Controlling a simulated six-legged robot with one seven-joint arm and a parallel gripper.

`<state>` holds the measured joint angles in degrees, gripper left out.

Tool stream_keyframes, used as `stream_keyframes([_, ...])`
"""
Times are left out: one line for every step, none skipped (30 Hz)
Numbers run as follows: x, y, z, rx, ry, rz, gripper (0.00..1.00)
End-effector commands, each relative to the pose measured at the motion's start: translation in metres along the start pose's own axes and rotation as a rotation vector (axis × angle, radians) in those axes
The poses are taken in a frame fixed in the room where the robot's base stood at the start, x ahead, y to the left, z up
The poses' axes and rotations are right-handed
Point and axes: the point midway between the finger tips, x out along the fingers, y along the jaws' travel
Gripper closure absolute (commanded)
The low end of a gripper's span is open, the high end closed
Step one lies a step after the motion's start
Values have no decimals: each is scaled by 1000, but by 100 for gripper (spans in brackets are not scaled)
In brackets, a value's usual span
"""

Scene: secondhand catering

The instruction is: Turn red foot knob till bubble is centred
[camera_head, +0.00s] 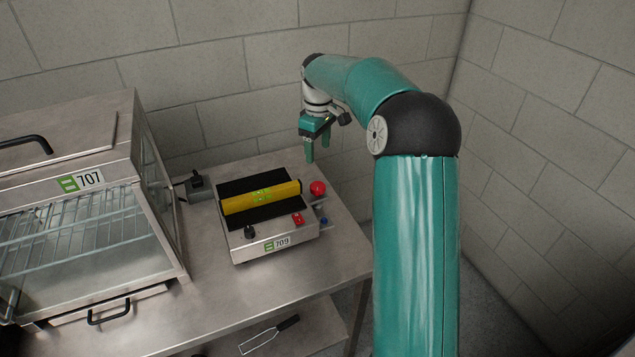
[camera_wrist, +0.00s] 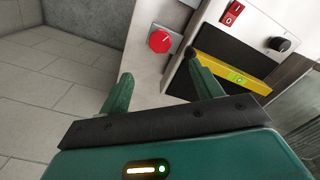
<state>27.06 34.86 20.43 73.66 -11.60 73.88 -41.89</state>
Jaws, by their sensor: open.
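A red foot knob (camera_head: 318,188) sits at the right side of a steel appliance labelled 709 (camera_head: 248,248). In the wrist view the red knob (camera_wrist: 160,41) has a pale line on its face and lies beyond the fingertips. A yellow spirit level (camera_head: 235,205) lies across the appliance's black top. Its green vial also shows in the wrist view (camera_wrist: 237,77); the bubble's position is too small to tell. My gripper (camera_head: 317,153) is open and empty, above and behind the red knob, apart from it. Its two green fingers show in the wrist view (camera_wrist: 160,78).
A black knob (camera_head: 249,232) and a red switch (camera_head: 298,218) are on the front. A glass cabinet labelled 707 (camera_head: 90,180) stands left. Block walls enclose the back and right.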

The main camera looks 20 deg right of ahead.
Motion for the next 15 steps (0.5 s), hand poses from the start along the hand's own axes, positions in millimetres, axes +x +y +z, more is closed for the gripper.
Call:
stream_keyframes([8,0,0,0,-1,-2,35])
stream_keyframes([12,0,1,1,-2,-3,35])
stream_keyframes([20,-1,1,1,-3,-3,35])
stream_keyframes([26,-1,1,1,-3,-3,35])
stream_keyframes([32,-1,1,1,-3,-3,35])
stream_keyframes([40,-1,0,1,-3,-3,35])
stream_keyframes([46,-1,1,0,-3,-4,35])
stream_keyframes([51,-1,0,0,-2,-3,35])
stream_keyframes([59,-1,0,0,-2,-4,35])
stream_keyframes([66,-1,0,0,-3,-4,35])
stream_keyframes([72,-1,0,0,-2,-4,35])
stream_keyframes([79,-1,0,0,-2,-3,35])
stream_keyframes([85,-1,0,0,-2,-2,35])
stream_keyframes([91,-1,0,0,-3,-3,35])
stream_keyframes([98,-1,0,1,-3,-3,35])
